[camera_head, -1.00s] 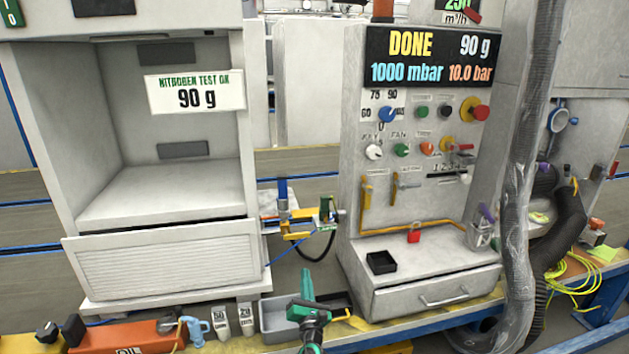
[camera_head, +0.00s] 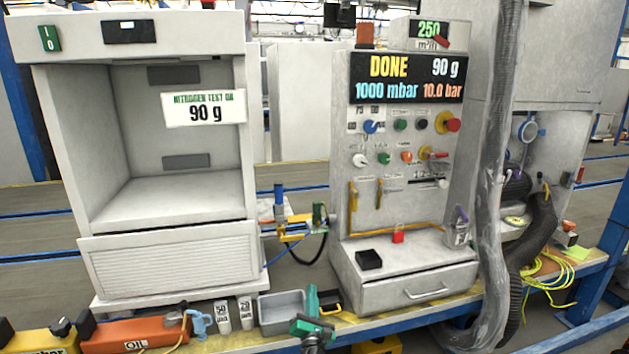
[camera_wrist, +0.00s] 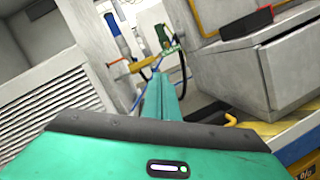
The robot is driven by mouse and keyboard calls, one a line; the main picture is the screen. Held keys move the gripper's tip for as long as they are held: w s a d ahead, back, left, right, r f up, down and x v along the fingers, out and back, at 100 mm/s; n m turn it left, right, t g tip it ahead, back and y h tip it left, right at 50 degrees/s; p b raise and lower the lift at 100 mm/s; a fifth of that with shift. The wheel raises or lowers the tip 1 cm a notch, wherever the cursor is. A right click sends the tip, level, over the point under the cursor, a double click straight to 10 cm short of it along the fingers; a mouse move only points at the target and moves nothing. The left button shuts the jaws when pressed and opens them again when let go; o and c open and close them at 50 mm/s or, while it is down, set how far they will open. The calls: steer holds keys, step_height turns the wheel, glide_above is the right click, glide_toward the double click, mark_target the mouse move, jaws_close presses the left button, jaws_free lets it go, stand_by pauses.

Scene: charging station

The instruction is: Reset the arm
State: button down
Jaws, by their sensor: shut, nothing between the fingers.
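My gripper (camera_head: 311,291) is green and shows at the bottom centre of the head view, in front of the bench. Its fingers are shut with nothing between them. In the wrist view the closed green fingers (camera_wrist: 162,98) point forward toward the gap between the white cabinet and the control panel. In the head view they overlap the area beside the grey tray (camera_head: 281,321). I cannot tell the exact distance to the bench. The rest of my arm is mostly out of view.
The open white cabinet (camera_head: 246,180) stands left. The control panel (camera_head: 340,215) stands right, its display reading DONE, 90 g. A yellow-and-blue valve fitting (camera_head: 290,228) sits between them. An orange OIL box (camera_head: 120,335) lies front left. A thick grey hose (camera_head: 493,200) hangs right.

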steer(key=w+d+r+m+g+h, duration=0.1)
steer(key=d+r+m+g+h, duration=0.25)
steer(key=d+m+h, duration=0.55)
steer(key=w+d+r+m+g+h, duration=0.15)
steer(key=d+r+m, duration=0.3)
steer(key=d, duration=0.95)
steer(key=s+d+r+m+g+h, duration=0.1)
steer(key=s+d+r+m+g, duration=0.2)
steer(key=s+d+m+g, duration=0.5)
steer(key=s+d+r+m+g+h, duration=0.1)
steer(key=s+d+r+m+g, duration=0.25)
steer(key=d, duration=0.85)
steer(key=s+d+r+m+g+y, duration=0.2)
steer(key=s+d+m+y, duration=0.1)
steer(key=s, duration=0.6)
steer(key=s+d+r+m+g+y, duration=0.2)
steer(key=s+d+m+y, duration=0.1)
steer(key=s, duration=0.6)
steer(key=s+a+r+m+y, duration=0.1)
steer(key=s+a+r+y, duration=0.1)
steer(key=s, duration=0.5)
steer(key=s+a+r+m+y, duration=0.2)
steer(key=s+a+r, duration=0.1)
steer(key=s, duration=0.5)
steer(key=s+a+r+m+y, duration=0.1)
steer(key=s+a+r+y, duration=0.1)
steer(key=s, duration=0.6)
steer(key=shift+a+r+m, duration=0.3)
steer(key=shift+a+m, duration=0.05)
steer(key=shift+m, duration=0.05)
